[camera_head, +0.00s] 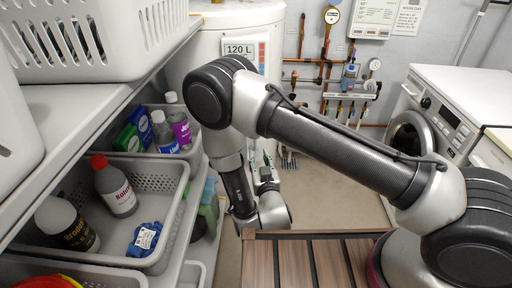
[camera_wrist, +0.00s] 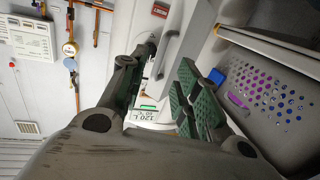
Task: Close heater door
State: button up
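The white water heater (camera_head: 212,42) stands at the back, left of centre in the head view, with a "120 L" label (camera_head: 240,49). My arm hides much of its front. In the wrist view the label (camera_wrist: 143,114) is upside down between my fingers. A pale panel (camera_wrist: 197,30) with a grey bar handle (camera_wrist: 172,48) lies beyond the fingers; it looks like the heater door, but I cannot tell its angle. My gripper (camera_wrist: 168,72) is open and empty, its dark finger at left and its green-padded finger at right. I see no clear contact with the handle.
A grey shelf with baskets (camera_head: 150,180) of bottles runs along the left, close to my arm; a perforated basket (camera_wrist: 265,85) is right in the wrist view. Pipes and gauges (camera_head: 340,85) line the back wall. A washing machine (camera_head: 440,115) stands right. Floor between is clear.

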aim_at(255, 143)
jog(key=w, duration=0.2)
jog(key=w+a, duration=0.1)
jog(key=w, duration=0.4)
jog(key=shift+w+a+r, duration=0.2)
jog(key=shift+a, duration=0.05)
jog(key=shift+c, duration=0.5)
grip_shut()
